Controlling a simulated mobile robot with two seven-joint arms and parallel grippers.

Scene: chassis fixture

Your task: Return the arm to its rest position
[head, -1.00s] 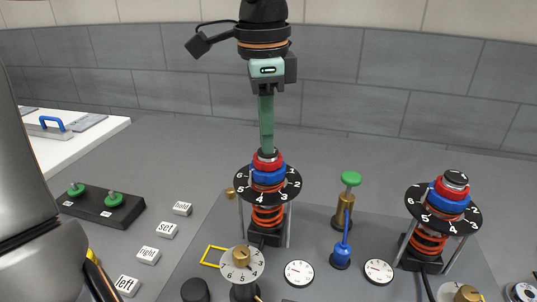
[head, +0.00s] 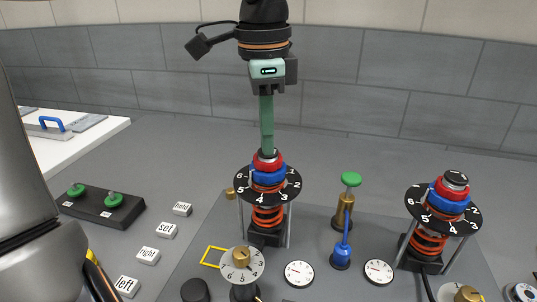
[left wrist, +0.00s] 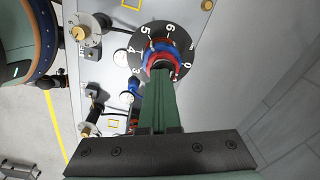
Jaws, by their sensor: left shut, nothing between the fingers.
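My left gripper (head: 267,150) comes down from the top middle of the head view, with its long green fingers together and nothing between them. The fingertips are right at the top of the left post, which carries a red ring (head: 267,161) and a blue ring (head: 268,175) over a black numbered dial (head: 243,184). I cannot tell whether they touch it. The left wrist view shows the green fingers (left wrist: 160,74) pointing at the same dial (left wrist: 135,55) and rings. My right gripper is not in view.
A second ringed post with a dial (head: 453,225) stands at right. Between the posts are a green-topped brass plunger (head: 349,180) and a blue lever (head: 341,255). A white-faced dial (head: 242,265) is in front. At left are label blocks (head: 148,256) and a black box with green knobs (head: 100,207).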

